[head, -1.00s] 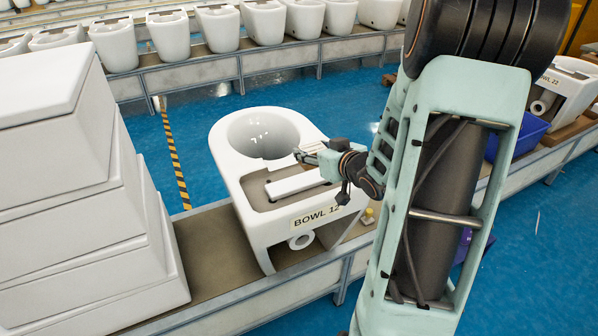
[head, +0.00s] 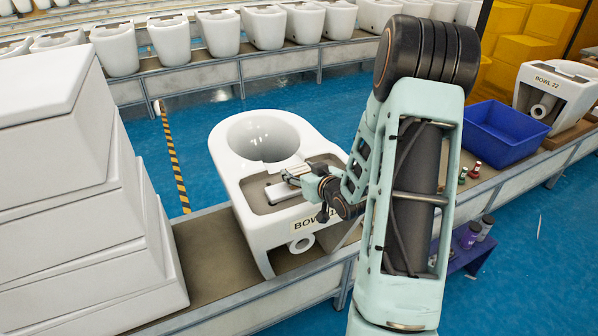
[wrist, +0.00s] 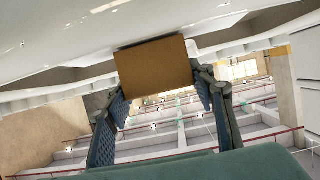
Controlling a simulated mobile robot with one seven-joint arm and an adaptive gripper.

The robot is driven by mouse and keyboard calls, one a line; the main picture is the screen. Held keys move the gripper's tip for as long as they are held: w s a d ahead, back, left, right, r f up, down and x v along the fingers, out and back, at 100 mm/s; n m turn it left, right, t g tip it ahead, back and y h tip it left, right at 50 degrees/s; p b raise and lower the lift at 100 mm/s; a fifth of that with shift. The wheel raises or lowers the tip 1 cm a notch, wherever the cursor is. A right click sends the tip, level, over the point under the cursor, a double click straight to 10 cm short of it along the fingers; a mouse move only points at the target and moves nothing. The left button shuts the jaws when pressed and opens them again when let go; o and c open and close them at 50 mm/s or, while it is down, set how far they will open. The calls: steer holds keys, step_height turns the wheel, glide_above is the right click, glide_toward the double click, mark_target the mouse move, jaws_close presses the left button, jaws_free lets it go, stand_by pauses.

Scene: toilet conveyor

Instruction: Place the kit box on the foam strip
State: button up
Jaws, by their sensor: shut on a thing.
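The kit box (wrist: 155,68) shows as a plain brown face between my fingertips in the wrist view. My gripper (wrist: 160,100) is shut on it. In the head view my gripper (head: 289,177) is over the recessed deck of the white toilet bowl (head: 230,175) labelled BOWL; the box is hard to make out at the fingertips. A pale strip, apparently the foam strip (head: 277,193), lies in that recess. My gripper is just above its visible part and hides its right end. Whether the box touches the strip cannot be told.
The bowl stands on the conveyor (head: 215,265). Stacked white ceramic blocks (head: 80,190) stand close at left. A blue bin (head: 505,130), small bottles (head: 468,172) and another bowl (head: 550,90) are at right. More bowls line the back conveyor.

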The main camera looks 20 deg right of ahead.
steer(key=shift+f, duration=0.2)
steer(key=o, duration=1.2)
steer(key=shift+r, duration=0.1)
steer(key=shift+r, duration=0.2)
steer(key=v, duration=1.2)
